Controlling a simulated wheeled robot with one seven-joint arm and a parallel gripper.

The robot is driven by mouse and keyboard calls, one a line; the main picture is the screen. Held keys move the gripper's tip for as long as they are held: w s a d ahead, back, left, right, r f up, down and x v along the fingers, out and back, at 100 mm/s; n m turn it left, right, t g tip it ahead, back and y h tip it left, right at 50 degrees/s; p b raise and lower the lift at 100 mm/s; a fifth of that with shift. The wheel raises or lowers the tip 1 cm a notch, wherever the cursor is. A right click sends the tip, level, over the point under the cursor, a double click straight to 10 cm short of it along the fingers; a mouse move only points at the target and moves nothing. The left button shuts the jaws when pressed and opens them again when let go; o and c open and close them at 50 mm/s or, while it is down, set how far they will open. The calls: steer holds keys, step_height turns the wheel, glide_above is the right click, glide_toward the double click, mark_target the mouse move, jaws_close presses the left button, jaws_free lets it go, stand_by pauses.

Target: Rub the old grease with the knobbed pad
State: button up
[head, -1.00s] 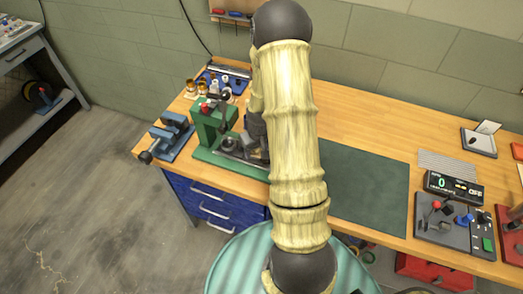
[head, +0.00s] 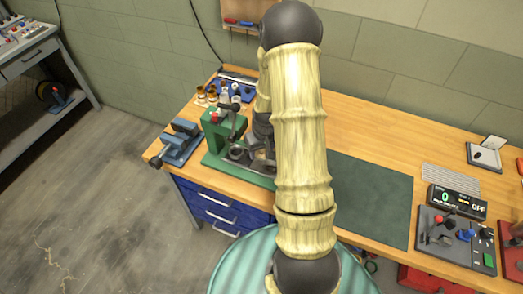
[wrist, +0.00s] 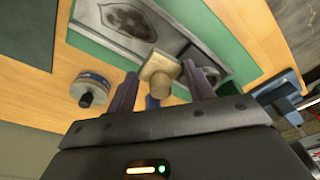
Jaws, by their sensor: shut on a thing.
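My gripper (wrist: 160,84) is shut on a tan knobbed pad (wrist: 158,66), which sits between the dark fingers in the wrist view. Beyond the pad is a metal plate (wrist: 183,25) on a green base. A dark, irregular patch of old grease (wrist: 128,20) lies on the plate. The pad appears near the plate's edge, apart from the patch in the picture; I cannot tell if it touches the plate. In the head view my arm mostly hides the gripper, which is beside the green press (head: 218,134).
A round grey piece with a blue band (wrist: 91,88) stands on the wooden bench. A blue vise (head: 180,142) is left of the press. A dark green mat (head: 370,195) lies right of my arm, and a control panel (head: 455,238) is at the bench's right.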

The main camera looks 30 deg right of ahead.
steer(key=shift+s+d+r+p, duration=0.1)
steer(key=shift+r+p, duration=0.35)
steer(key=shift+r, duration=0.5)
steer(key=shift+r, duration=0.1)
steer(key=shift+r+p, duration=1.15)
steer(key=shift+r, duration=0.3)
steer(key=shift+f, duration=0.1)
steer(key=shift+s, duration=0.1)
